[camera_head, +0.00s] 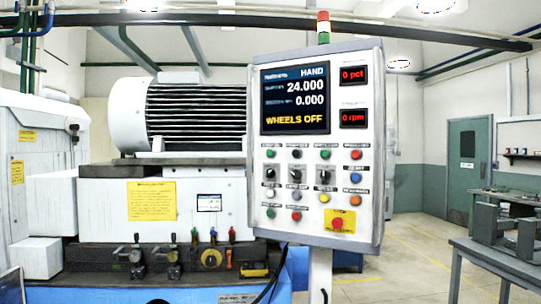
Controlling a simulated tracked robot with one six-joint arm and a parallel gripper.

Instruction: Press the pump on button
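The control panel (312,240) stands upright on a post right of the middle. Its buttons are in rows below the screen. Green buttons sit in the top row (271,153) and at the bottom left (271,213), with a red button (296,216) beside the latter. The small labels are too blurred to tell which button is pump on. The screen (295,98) reads HAND, 24.000, 0.000 and WHEELS OFF. My gripper is not in view, and nothing visibly touches the buttons.
A red emergency stop (337,224) on a yellow plate sits at the panel's lower right. The grinder's valves and levers (172,255) are at the lower left. A grey bench (490,254) stands at right. Open floor (405,265) shows between panel and bench.

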